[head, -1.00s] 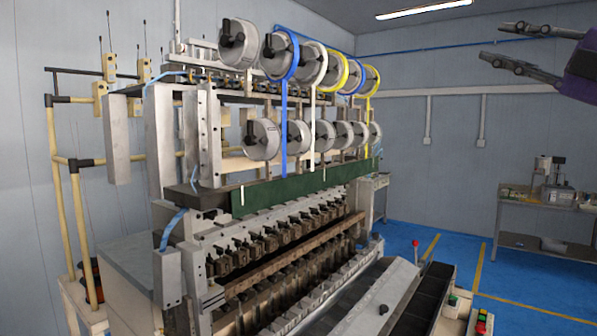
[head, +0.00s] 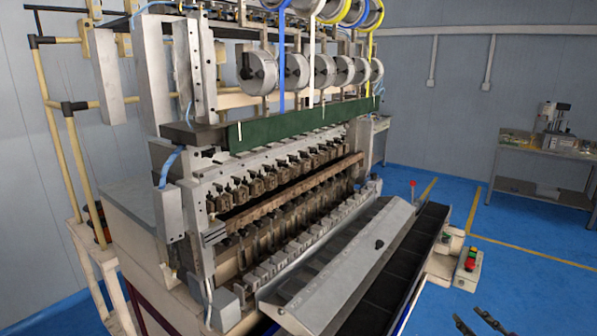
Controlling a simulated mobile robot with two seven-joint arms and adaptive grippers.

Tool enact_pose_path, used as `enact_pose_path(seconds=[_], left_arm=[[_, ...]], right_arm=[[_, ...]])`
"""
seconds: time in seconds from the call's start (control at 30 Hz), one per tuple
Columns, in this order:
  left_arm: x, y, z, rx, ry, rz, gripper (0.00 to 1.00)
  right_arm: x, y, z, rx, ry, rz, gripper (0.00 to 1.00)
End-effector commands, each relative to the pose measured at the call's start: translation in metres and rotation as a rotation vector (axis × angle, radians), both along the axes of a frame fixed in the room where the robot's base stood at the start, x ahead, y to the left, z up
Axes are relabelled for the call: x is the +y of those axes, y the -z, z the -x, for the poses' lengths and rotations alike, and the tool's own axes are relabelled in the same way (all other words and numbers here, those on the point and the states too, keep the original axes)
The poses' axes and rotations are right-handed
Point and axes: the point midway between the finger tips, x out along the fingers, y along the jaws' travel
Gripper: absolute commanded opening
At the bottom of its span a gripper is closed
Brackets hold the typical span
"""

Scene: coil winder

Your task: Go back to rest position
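The coil winder (head: 290,190) fills the left and middle of the head view. A row of grey discs (head: 310,70) with blue, white and yellow bands runs along its upper part. My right gripper (head: 474,316) shows only its two dark fingers at the bottom edge, right of the winder. The fingers are apart with nothing between them, and the rest of it is cut off. My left gripper is out of view.
A long black tray (head: 400,265) runs along the winder's front. A control box with red and green buttons (head: 468,266) stands close above my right fingers. A workbench (head: 540,160) stands at the right. Blue floor (head: 515,240) is clear between.

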Motion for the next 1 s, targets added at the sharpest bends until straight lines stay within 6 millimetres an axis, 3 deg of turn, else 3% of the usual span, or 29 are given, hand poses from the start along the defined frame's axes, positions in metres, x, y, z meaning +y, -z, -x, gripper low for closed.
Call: enact_pose_path(seconds=[0.03,0.2,0.4,0.5,0.6,0.7,0.8,1.0], left_arm=[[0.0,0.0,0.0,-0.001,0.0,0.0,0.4],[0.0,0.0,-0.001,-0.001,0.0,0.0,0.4],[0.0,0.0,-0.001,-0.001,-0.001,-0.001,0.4],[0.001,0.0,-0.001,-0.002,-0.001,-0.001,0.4],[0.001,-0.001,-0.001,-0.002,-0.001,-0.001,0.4],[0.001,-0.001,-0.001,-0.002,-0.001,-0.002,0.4],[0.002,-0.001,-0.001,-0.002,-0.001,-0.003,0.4],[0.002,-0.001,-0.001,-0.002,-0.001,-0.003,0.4]], right_arm=[[0.014,0.037,0.021,0.055,0.02,-0.054,0.27],[0.064,0.133,0.093,0.22,0.082,-0.216,0.27],[0.143,0.217,0.19,0.399,0.182,-0.454,0.27],[0.181,0.241,0.233,0.462,0.241,-0.57,0.27],[0.207,0.255,0.267,0.506,0.296,-0.649,0.27],[0.217,0.265,0.291,0.536,0.336,-0.687,0.27],[0.216,0.268,0.301,0.549,0.349,-0.688,0.27],[0.216,0.269,0.302,0.551,0.348,-0.686,0.27]])
